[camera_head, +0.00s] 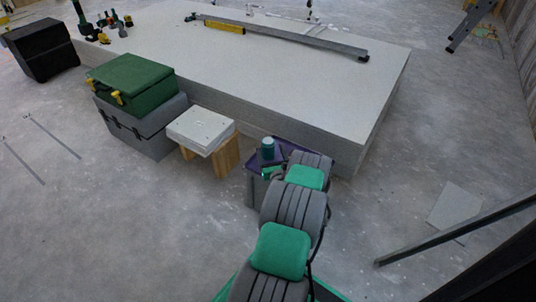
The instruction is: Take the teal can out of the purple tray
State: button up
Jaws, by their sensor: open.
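The teal can (267,149) stands upright at the purple tray (291,148), with a paler top. The tray sits on a grey stand beside the large white stack, and my arm hides its right and near parts. My gripper (270,172) is at the tray, just on the near side of the can. It is small and partly hidden by my own arm links. It is open, and nothing shows held in it. I cannot tell whether its fingers touch the can.
A wooden stool with white tiles (201,129) stands just left of the tray. Further left, a green toolbox (131,82) sits on a grey case (146,124). The white panel stack (290,75) rises behind. Open floor lies to the left; a metal bar (440,236) is at right.

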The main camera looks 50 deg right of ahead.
aim_at(266, 139)
jog(key=b+x, duration=0.2)
jog(key=x, duration=0.5)
jog(key=shift+w+d, duration=0.15)
jog(key=shift+w, duration=0.1)
jog(key=c, duration=1.7)
